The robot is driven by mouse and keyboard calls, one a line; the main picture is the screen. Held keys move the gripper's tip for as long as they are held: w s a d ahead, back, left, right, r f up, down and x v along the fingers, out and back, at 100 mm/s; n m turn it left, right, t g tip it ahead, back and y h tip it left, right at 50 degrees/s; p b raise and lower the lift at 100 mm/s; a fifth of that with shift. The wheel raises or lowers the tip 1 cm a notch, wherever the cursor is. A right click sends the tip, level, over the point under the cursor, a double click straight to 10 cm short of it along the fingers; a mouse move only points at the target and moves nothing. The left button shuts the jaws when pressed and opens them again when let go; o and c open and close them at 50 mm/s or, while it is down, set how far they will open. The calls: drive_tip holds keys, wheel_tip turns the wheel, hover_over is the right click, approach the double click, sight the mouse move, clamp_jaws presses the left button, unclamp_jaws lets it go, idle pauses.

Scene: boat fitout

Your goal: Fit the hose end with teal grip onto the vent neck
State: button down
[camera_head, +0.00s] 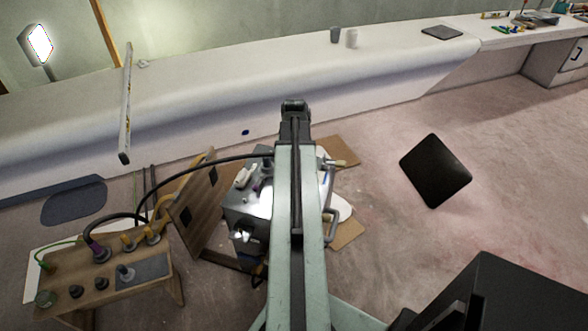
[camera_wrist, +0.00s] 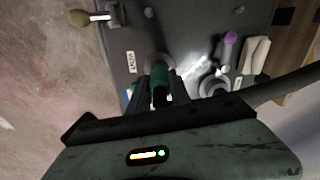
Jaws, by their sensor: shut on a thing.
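In the wrist view my gripper (camera_wrist: 158,88) is shut on the teal grip (camera_wrist: 160,80) of the hose end. The grip points at a round grey neck (camera_wrist: 157,62) on the dark top of a metal box, beside a small white label (camera_wrist: 131,62). The grip's front end overlaps this neck in the picture; I cannot tell whether it is seated on it or just above. The black hose (camera_wrist: 288,84) runs off to the right. In the head view the hose (camera_head: 200,162) arches from the low bench to the box (camera_head: 236,212); my arm hides the gripper and teal grip.
Another round fitting (camera_wrist: 214,86), a purple-ended part (camera_wrist: 228,40) and a pale block (camera_wrist: 254,55) are close by on the box top. A lever with an olive knob (camera_wrist: 80,18) sticks out at its side. A wooden panel (camera_head: 193,200) and low bench (camera_head: 150,287) stand left.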

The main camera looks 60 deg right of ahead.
drive_tip(key=shift+f+b, duration=0.3)
drive_tip(key=shift+f, duration=0.55)
drive_tip(key=shift+f, duration=0.2)
drive_tip(key=shift+f+b, duration=0.65)
drive_tip(key=shift+b, duration=0.25)
drive_tip(key=shift+f, duration=0.1)
drive_tip(key=shift+f+b, duration=0.5)
drive_tip(key=shift+b, duration=0.1)
drive_tip(key=c, duration=0.6)
unclamp_jaws()
drive_tip(key=shift+o, duration=0.2)
drive_tip(key=shift+r, duration=0.1)
